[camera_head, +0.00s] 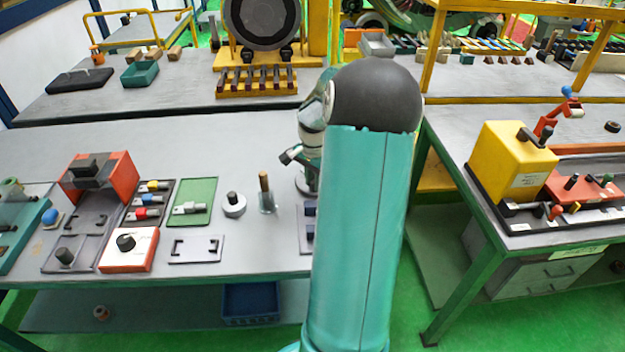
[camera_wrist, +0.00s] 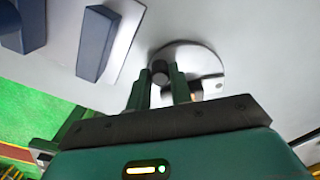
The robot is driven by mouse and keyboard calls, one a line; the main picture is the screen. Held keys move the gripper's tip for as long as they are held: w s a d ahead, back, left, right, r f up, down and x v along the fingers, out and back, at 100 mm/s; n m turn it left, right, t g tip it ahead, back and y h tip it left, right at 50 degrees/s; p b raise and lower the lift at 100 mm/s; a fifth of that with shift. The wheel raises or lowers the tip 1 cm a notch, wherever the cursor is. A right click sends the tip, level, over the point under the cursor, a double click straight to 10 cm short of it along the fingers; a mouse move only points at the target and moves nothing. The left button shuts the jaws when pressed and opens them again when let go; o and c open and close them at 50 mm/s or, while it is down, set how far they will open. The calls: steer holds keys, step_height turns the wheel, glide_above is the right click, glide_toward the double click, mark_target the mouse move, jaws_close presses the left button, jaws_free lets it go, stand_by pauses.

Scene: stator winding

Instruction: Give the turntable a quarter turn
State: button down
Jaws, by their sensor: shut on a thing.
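The turntable (camera_wrist: 203,58) is a round light-grey disc in the wrist view, lying flat on the grey bench. A dark upright peg (camera_wrist: 159,67) stands near its left edge. My gripper (camera_wrist: 160,82) is shut on this peg, with one dark green finger on each side. A light block (camera_wrist: 213,84) with a dark hole sits on the disc, to the right of the fingers. The near part of the disc is hidden by my gripper. In the head view my arm covers most of this spot.
Dark blue blocks (camera_wrist: 97,43) stand on a light plate left of the turntable, close to my gripper. In the head view a wooden-handled tool (camera_head: 264,185) in a stand and a grey round piece with a knob (camera_head: 233,204) lie left of my arm.

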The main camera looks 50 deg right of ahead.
steer(key=shift+s+d+n, duration=0.2)
steer(key=shift+n, duration=0.5)
steer(key=shift+s+d+n, duration=0.2)
steer(key=shift+n, duration=0.5)
steer(key=shift+s+d+n, duration=0.2)
steer(key=shift+d+n, duration=0.1)
steer(key=shift+n, duration=0.55)
steer(key=shift+s+d+n, duration=0.2)
steer(key=shift+d+n, duration=0.05)
steer(key=shift+n, duration=0.6)
steer(key=shift+s+d+n, duration=0.15)
steer(key=shift+d+n, duration=0.3)
steer(key=shift+n, duration=0.75)
steer(key=shift+s+d+n, duration=0.1)
steer(key=shift+d+n, duration=0.35)
steer(key=shift+n, duration=0.75)
steer(key=shift+w+d+n, duration=0.1)
steer(key=shift+d+n, duration=0.35)
steer(key=shift+n, duration=0.6)
steer(key=shift+d+n, duration=0.4)
steer(key=shift+n, duration=0.65)
steer(key=shift+w+d+n, duration=0.2)
steer(key=shift+d+n, duration=0.2)
steer(key=shift+n, duration=0.65)
steer(key=shift+w+d+n, duration=0.2)
steer(key=shift+d+n, duration=0.15)
steer(key=shift+n, duration=0.7)
steer(key=c, duration=1.3)
jaws_free()
steer(key=shift+o, duration=0.2)
